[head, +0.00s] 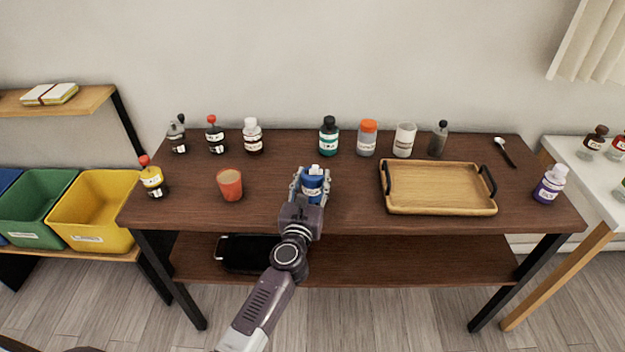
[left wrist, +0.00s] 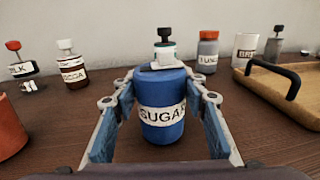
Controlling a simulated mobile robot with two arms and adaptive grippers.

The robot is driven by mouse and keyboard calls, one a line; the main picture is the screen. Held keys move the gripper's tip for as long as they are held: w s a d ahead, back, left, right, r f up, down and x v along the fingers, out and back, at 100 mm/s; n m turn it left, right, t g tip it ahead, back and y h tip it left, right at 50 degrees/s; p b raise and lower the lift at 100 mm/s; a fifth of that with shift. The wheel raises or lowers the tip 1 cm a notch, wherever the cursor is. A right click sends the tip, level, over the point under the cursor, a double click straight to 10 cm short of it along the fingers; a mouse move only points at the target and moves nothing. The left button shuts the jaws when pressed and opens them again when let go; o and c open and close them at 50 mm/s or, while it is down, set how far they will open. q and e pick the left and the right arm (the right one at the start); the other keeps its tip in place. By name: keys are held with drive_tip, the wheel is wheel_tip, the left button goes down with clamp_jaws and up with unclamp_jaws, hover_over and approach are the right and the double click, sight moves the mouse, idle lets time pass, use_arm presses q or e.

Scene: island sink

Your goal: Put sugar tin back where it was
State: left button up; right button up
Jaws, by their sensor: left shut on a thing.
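The sugar tin (head: 312,187) is blue with a white label and is at the middle of the dark wooden table (head: 355,215), toward the front. In the left wrist view the tin (left wrist: 162,98) is upright, and its label reads SUGAR. My left gripper (head: 311,180) is shut on it, with one finger on each side. The tin's base looks to be at or close to the tabletop; I cannot tell if it touches. My right gripper is in neither view.
An orange cup (head: 230,184) stands left of the tin, and a wooden tray (head: 440,188) with black handles lies to the right. Behind are a green bottle (head: 328,137), an orange-capped jar (head: 367,139), a white canister (head: 404,140) and several bottles. Bare tabletop separates tin and tray.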

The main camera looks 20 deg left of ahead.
use_arm(q)
drive_tip(key=shift+f, duration=0.2)
drive_tip(key=o, duration=1.2)
drive_tip(key=shift+r, duration=0.2)
drive_tip(key=s, duration=0.4)
drive_tip(key=s+d, duration=0.1)
drive_tip(key=s, duration=0.7)
drive_tip(key=shift+d, duration=0.25)
